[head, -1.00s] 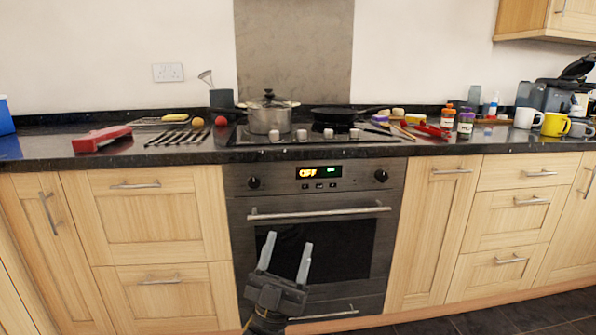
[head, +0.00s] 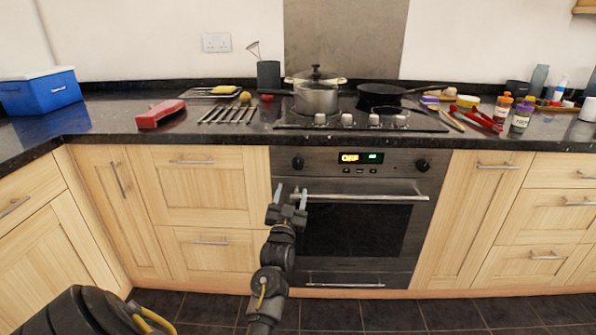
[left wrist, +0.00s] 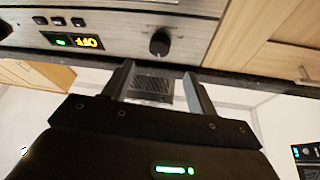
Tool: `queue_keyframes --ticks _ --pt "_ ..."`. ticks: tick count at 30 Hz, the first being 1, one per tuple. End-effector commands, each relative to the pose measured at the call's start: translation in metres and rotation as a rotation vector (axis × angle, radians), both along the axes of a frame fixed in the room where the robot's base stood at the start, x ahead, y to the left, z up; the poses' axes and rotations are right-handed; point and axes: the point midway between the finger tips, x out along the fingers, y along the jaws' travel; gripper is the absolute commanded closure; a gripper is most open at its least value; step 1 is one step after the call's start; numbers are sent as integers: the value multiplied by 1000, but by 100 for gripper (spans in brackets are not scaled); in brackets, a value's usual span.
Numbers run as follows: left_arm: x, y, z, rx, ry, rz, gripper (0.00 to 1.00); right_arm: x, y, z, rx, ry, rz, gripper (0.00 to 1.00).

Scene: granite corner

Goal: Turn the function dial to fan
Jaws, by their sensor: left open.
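The oven (head: 345,225) has a dark control panel with two round black dials. Which one is the function dial I cannot tell, as the markings are too small. My left gripper (head: 290,193) is open and empty, just below the left dial, close to the left end of the door handle. In the left wrist view, turned upside down, that dial (left wrist: 159,42) lies just beyond the open fingers (left wrist: 157,72), apart from them. My right gripper is not in view.
The horizontal oven door handle (head: 365,197) runs just beside my fingers. Above are the granite worktop edge (head: 220,139) and hob knobs (head: 347,119), with a pot (head: 316,97) and a pan (head: 380,94). The floor (head: 380,312) in front is clear.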

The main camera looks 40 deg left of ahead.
Motion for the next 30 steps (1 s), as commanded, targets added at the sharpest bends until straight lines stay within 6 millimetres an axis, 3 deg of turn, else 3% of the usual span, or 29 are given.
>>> queue_keyframes --ticks 9,15,27,30 --pt "48 26 23 0 -3 -1 42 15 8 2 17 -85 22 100" --pt "68 38 32 0 -2 0 42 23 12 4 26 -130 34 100" --pt "75 41 36 1 -2 0 42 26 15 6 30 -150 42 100" --pt "75 41 36 0 -2 -1 53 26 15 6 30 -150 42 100"
